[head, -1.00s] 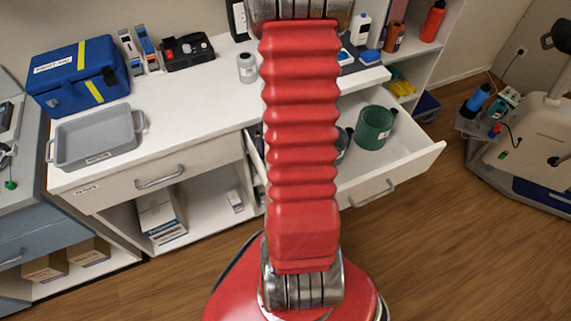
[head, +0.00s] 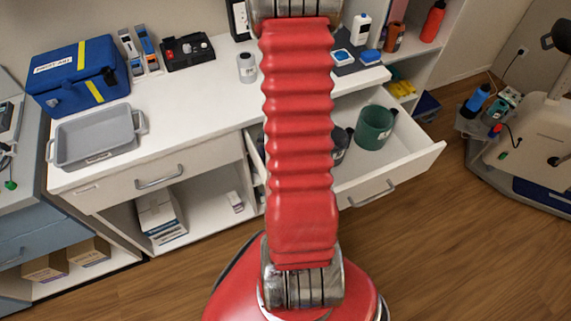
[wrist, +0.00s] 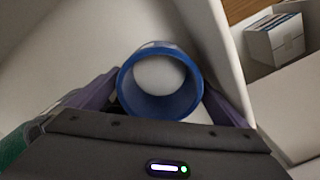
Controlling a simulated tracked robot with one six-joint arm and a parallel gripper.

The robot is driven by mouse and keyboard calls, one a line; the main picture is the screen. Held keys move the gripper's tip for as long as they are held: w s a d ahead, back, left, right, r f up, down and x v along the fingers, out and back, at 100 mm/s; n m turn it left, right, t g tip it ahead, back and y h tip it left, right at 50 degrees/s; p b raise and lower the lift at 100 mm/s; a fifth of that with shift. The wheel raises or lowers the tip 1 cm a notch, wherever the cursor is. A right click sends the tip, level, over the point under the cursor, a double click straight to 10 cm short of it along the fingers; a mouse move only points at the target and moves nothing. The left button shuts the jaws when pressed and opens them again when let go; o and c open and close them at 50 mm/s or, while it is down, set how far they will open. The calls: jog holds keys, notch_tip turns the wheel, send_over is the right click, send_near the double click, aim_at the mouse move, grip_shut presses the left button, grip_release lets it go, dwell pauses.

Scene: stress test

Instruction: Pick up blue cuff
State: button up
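The blue cuff (wrist: 126,92) is a short open ring in the wrist view. It lies between the two purple fingers of my gripper (wrist: 160,90), one on its left and one on its right. The fingers are spread about the cuff's width, and I cannot tell whether they press on it. I see through the ring to a pale surface. In the head view my red arm hides the gripper, and I cannot make out the cuff there.
An open drawer (head: 405,165) holds a green pot (head: 374,128). A pale wall (wrist: 212,45) rises close to the right finger. On the counter stand a grey tray (head: 97,137), a blue case (head: 78,76) and a small canister (head: 247,68). Floor is clear in front.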

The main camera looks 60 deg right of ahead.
jog(key=c, duration=0.9)
jog(key=shift+r, duration=0.1)
notch_tip(320, 180, up, 18)
jog(key=shift+f, duration=0.1)
dwell(0.5)
jog(key=shift+w, duration=0.1)
dwell(0.4)
